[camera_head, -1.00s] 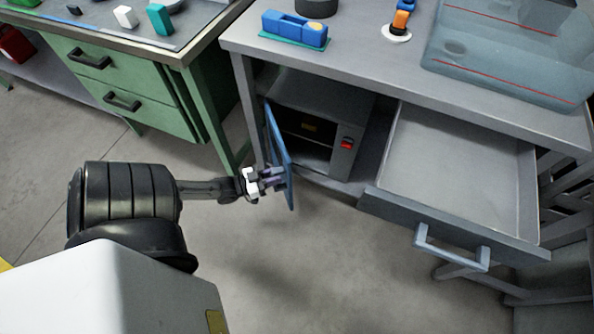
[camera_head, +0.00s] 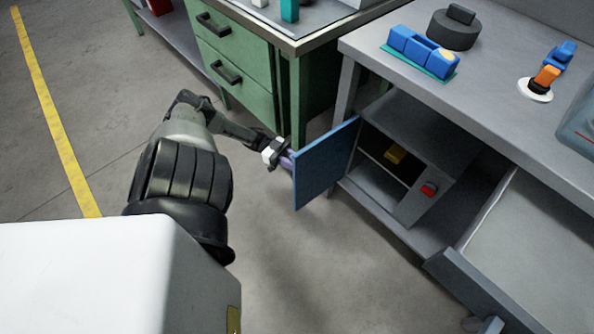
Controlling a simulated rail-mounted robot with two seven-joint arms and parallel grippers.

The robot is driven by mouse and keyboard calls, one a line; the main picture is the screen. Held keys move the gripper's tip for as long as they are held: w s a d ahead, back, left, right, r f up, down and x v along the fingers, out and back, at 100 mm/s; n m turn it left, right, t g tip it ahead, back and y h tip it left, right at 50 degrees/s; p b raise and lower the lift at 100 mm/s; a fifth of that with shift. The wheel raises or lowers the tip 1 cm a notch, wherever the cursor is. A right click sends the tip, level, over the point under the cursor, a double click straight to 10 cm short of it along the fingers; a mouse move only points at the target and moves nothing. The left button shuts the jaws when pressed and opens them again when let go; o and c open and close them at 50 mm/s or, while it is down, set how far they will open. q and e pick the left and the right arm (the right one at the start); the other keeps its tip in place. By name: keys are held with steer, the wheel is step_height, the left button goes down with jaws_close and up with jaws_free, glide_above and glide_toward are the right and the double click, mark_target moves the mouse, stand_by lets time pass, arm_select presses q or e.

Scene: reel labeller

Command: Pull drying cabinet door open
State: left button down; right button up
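The drying cabinet (camera_head: 417,141) is a grey box under the grey bench, with a red switch (camera_head: 428,189) on its front. Its blue door (camera_head: 325,165) stands wide open, swung out to the left. A yellow item (camera_head: 395,154) shows inside on a shelf. My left gripper (camera_head: 286,158) is at the door's free outer edge, on the handle side. The door hides the fingertips and handle in part, so I cannot tell whether the fingers are closed on it. My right gripper is out of view.
A green drawer cabinet (camera_head: 235,65) stands close behind my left gripper. An open grey drawer (camera_head: 530,240) juts out at the right. A blue device (camera_head: 421,50) and a dark round object (camera_head: 454,28) sit on the bench (camera_head: 500,90). Floor is clear in front.

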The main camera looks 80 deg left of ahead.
arm_select(q)
steer(key=shift+s+a, duration=0.2)
steer(key=shift+a, duration=0.4)
steer(key=shift+s+a, duration=0.2)
steer(key=shift+a, duration=0.35)
steer(key=c, duration=1.3)
jaws_free()
steer(key=shift+c, duration=0.2)
steer(key=o, duration=0.4)
steer(key=shift+w+a, duration=0.1)
steer(key=shift+w, duration=0.1)
steer(key=shift+s, duration=0.1)
